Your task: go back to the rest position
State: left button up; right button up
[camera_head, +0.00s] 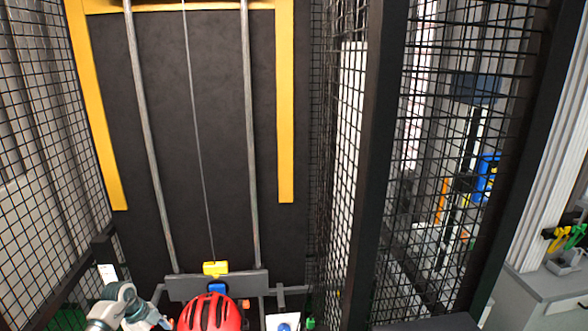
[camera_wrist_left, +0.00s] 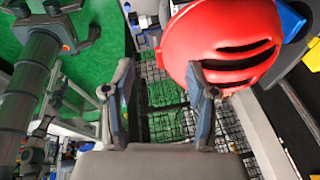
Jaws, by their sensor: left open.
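My left arm comes in at the bottom left of the head view, and its gripper (camera_head: 163,322) is just left of a red helmet (camera_head: 212,313), cut by the bottom edge. In the left wrist view the gripper (camera_wrist_left: 162,80) is open, its two fingers wide apart with nothing held between them. The red helmet (camera_wrist_left: 222,40) lies beyond the right finger, whose tip overlaps it in the picture. I cannot tell whether they touch. My right gripper is not in view.
Black mesh cage walls (camera_head: 345,150) stand on both sides. Two vertical rails (camera_head: 250,130) and a cable run down to a grey carriage (camera_head: 190,287) with a yellow block (camera_head: 215,268). A grey bench (camera_head: 545,295) with tools stands outside at right.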

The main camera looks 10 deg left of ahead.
pick_arm(q)
jog(key=w+d+r+t+h, duration=0.15)
jog(key=d+t+h, duration=0.4)
jog(key=d, duration=1.05)
jog(key=w+d+r+t+h, duration=0.15)
jog(key=d+t+h, duration=0.4)
jog(key=d, duration=0.95)
jog(key=s+a+f+n+g+y, duration=0.1)
jog(key=s+a+f+n+y, duration=0.3)
jog(key=s+f+n+y, duration=0.35)
jog(key=s+a+f+n+y, duration=0.3)
jog(key=s+f+n+y, duration=0.3)
jog(key=s+n+y, duration=0.3)
jog(key=s+d+f+m+g+h, duration=0.15)
jog(key=s+f+g, duration=0.25)
jog(key=s, duration=0.6)
jog(key=s+d+f+g+h, duration=0.1)
jog(key=s+d+f+g, duration=0.3)
jog(key=s, duration=0.6)
notch_tip(320, 180, down, 30)
jog(key=s+a+g+b, duration=0.2)
jog(key=b, duration=0.1)
jog(key=s+a+f+g+b, duration=0.1)
jog(key=s+a+f+b, duration=0.1)
jog(key=s+f, duration=1.5)
jog(key=shift+s+a+b, duration=0.15)
jog(key=shift+a+b, duration=0.2)
jog(key=shift+a, duration=0.1)
